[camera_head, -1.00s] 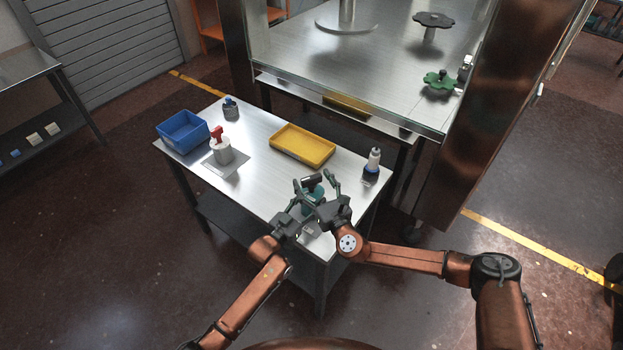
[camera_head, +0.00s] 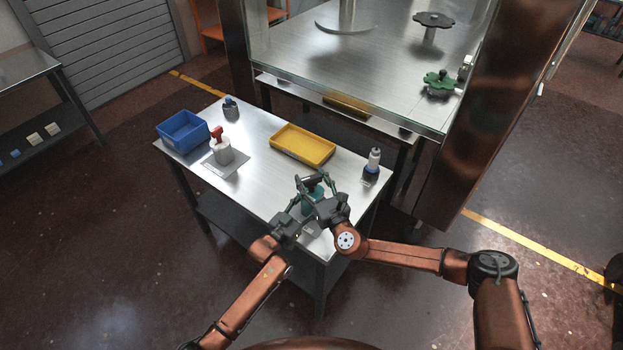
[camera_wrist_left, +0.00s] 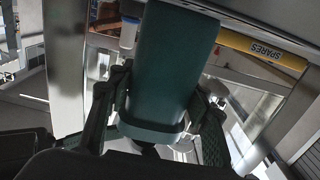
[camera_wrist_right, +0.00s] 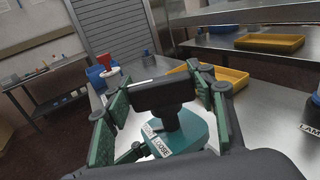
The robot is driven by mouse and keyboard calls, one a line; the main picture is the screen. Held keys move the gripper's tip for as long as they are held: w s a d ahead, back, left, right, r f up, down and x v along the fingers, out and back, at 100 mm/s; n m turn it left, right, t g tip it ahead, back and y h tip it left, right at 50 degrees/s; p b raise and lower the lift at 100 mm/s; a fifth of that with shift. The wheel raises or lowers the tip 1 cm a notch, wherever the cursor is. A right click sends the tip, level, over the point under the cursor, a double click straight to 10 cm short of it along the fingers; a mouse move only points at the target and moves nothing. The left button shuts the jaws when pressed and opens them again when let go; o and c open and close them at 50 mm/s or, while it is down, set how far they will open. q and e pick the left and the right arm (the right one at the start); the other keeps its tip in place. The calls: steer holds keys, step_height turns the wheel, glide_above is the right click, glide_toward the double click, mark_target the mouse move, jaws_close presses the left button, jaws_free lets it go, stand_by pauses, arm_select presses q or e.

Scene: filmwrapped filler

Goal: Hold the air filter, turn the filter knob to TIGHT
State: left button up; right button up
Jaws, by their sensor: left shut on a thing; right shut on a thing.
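The air filter (camera_head: 312,201) is a teal body with a black bar knob (camera_head: 313,180) on top, above the near right end of the steel table. My left gripper (camera_wrist_left: 155,100) is shut on the teal body, which fills the space between its fingers. My right gripper (camera_wrist_right: 160,80) is shut on the knob, with a green-padded finger at each end of the bar. The teal base (camera_wrist_right: 190,132) below the knob carries a white LOOSE label (camera_wrist_right: 161,146) and a second label that I cannot read clearly. The grippers partly hide the filter in the head view.
A large metal-framed bench (camera_head: 350,75) stands behind.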

steer(key=shift+a+m+t+h, duration=0.15)
steer(key=shift+m+t+h, duration=0.15)
steer(key=shift+m+h, duration=0.5)
steer(key=shift+c, duration=0.4)
steer(key=shift+m+t+h, duration=0.4)
steer(key=shift+m+h, duration=0.5)
steer(key=shift+h, duration=0.8)
steer(key=o, duration=1.2)
steer(key=s+d, duration=0.2)
steer(key=s, duration=0.9)
steer(key=shift+s, duration=0.4)
